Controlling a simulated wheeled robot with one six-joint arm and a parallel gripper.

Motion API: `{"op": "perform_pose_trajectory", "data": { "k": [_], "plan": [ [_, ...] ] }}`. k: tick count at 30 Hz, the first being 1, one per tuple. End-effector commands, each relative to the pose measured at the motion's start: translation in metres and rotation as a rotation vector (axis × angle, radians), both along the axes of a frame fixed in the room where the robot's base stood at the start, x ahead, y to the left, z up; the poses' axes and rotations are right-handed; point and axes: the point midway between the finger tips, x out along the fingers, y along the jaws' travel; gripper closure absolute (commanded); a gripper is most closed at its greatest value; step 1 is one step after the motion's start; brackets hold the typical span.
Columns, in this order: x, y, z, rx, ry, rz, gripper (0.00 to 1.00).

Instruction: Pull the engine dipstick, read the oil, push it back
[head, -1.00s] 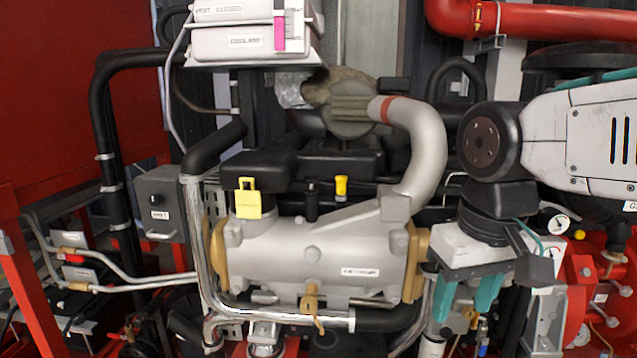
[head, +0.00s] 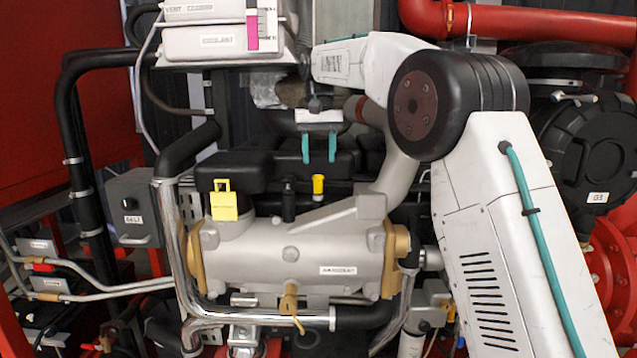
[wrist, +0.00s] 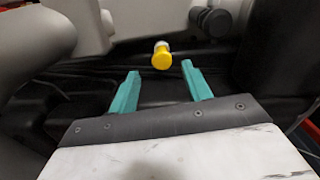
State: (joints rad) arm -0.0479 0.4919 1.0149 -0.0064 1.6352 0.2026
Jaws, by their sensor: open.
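My gripper (head: 319,148) has two teal fingers pointing down, above and in line with the handle. It is open and empty, and its fingers (wrist: 160,72) are apart from the handle. No oil mark is visible.
A black knob (head: 289,200) stands just left of the handle; it also shows in the wrist view (wrist: 212,20). A yellow tagged cap (head: 224,202) is farther left. A curved grey pipe (head: 402,165) rises close on the right. A coolant tank (head: 215,35) is above left.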

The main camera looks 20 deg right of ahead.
Motion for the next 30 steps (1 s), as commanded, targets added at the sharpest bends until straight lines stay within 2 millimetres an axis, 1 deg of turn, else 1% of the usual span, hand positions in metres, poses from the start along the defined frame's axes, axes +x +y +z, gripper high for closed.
{"op": "perform_pose_trajectory", "data": {
  "k": [1,5,12,15,18,22,29,30],
  "plan": [
    [0.004,0.001,-0.003,0.000,0.001,-0.001,0.51],
    [0.007,0.001,-0.013,-0.001,0.003,-0.003,0.51],
    [0.006,0.000,-0.051,0.000,0.004,-0.003,0.51],
    [0.006,0.000,-0.065,-0.001,0.003,-0.003,0.51],
    [0.006,0.000,-0.075,0.000,0.002,-0.003,0.51],
    [0.006,0.000,-0.080,0.000,0.001,-0.003,0.51],
    [0.007,0.000,-0.081,0.000,0.001,-0.003,0.51],
    [0.007,0.000,-0.081,0.000,0.001,-0.003,0.62]
  ]
}}
